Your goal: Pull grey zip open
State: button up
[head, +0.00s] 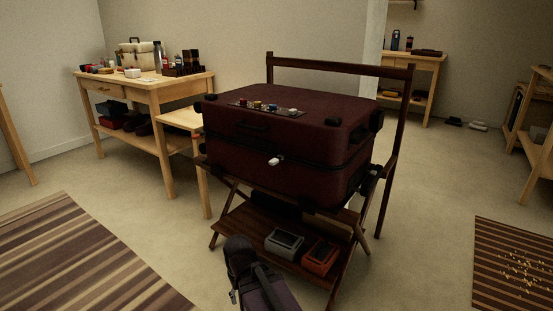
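A dark maroon suitcase (235,160) lies flat and closed on a wooden luggage rack (340,68) in the middle of the head view. A small pale grey tab (275,161), which looks like the grey zip pull, sits at the seam on the front face. Its fine shape is too small to tell.
Several small coloured knobs sit on a strip (267,108) on the lid. The rack's lower shelf holds a grey box (284,243) and an orange box (320,257). A wooden table (150,88) stands behind left. Striped rugs (75,255) (500,285) flank open floor.

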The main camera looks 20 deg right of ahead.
jog(key=shift+r, duration=0.15)
notch_tip(320, 180, up, 22)
jog(key=p, duration=2.1)
jog(key=shift+f+p, duration=0.25)
jog(key=shift+p, duration=0.15)
